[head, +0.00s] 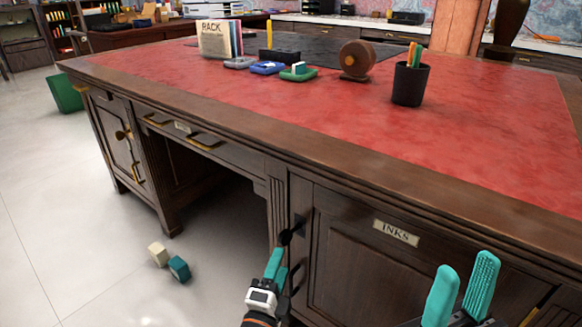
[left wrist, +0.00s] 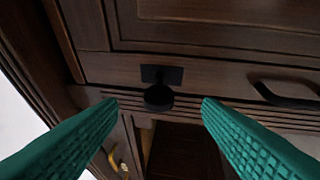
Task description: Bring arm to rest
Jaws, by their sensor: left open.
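My left gripper (head: 277,262) is low in front of the desk, with its teal fingers near a black knob (head: 286,238) beside the INKS door (head: 360,262). In the left wrist view the fingers (left wrist: 159,101) are spread wide and empty, and the black knob (left wrist: 158,97) shows between their tips. I cannot tell how far the knob is from them. My right gripper (head: 463,262) is at the lower right, in front of the same door. Its two teal fingers point up, apart, with nothing between them.
The desk (head: 270,150) has a red leather top with a pen cup (head: 410,83), a round brown object (head: 357,60), a rack (head: 216,38) and small trays. Cream (head: 158,253) and teal (head: 179,268) blocks lie on the floor. The floor at left is mostly clear.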

